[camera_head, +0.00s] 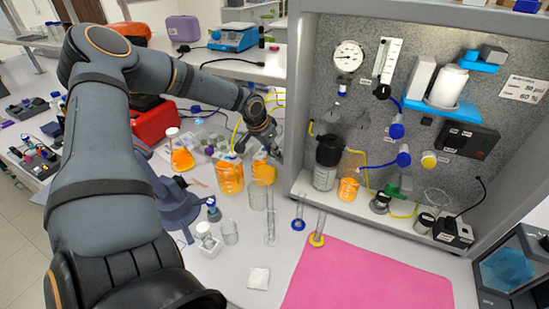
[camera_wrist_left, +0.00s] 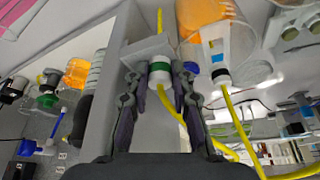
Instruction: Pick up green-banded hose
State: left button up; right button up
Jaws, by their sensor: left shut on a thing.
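The green-banded hose shows in the left wrist view as a white end fitting with a green band (camera_wrist_left: 159,67) and yellow tubing. It lies between the two fingers of my left gripper (camera_wrist_left: 158,82), which is shut on it. The fitting is right at a light grey block (camera_wrist_left: 148,48); I cannot tell whether it still touches it. In the head view my left gripper (camera_head: 262,140) is beside the left wall of the rig, above the orange-filled beakers. The green band is hidden there. My right gripper is not in view.
A second yellow hose with a blue-banded fitting (camera_wrist_left: 217,55) is close beside the gripper. Orange-filled beakers (camera_head: 230,178) and glass cylinders (camera_head: 270,218) stand below. The rig cabinet (camera_head: 297,100) is just right. The pink mat (camera_head: 370,280) is clear.

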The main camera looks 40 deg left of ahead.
pick_arm(q)
notch_tip(320, 180, up, 12)
jog(key=b, duration=0.3)
jog(key=s+a+b, duration=0.1)
jog(key=s+b, duration=1.7)
jog(key=shift+a, duration=0.3)
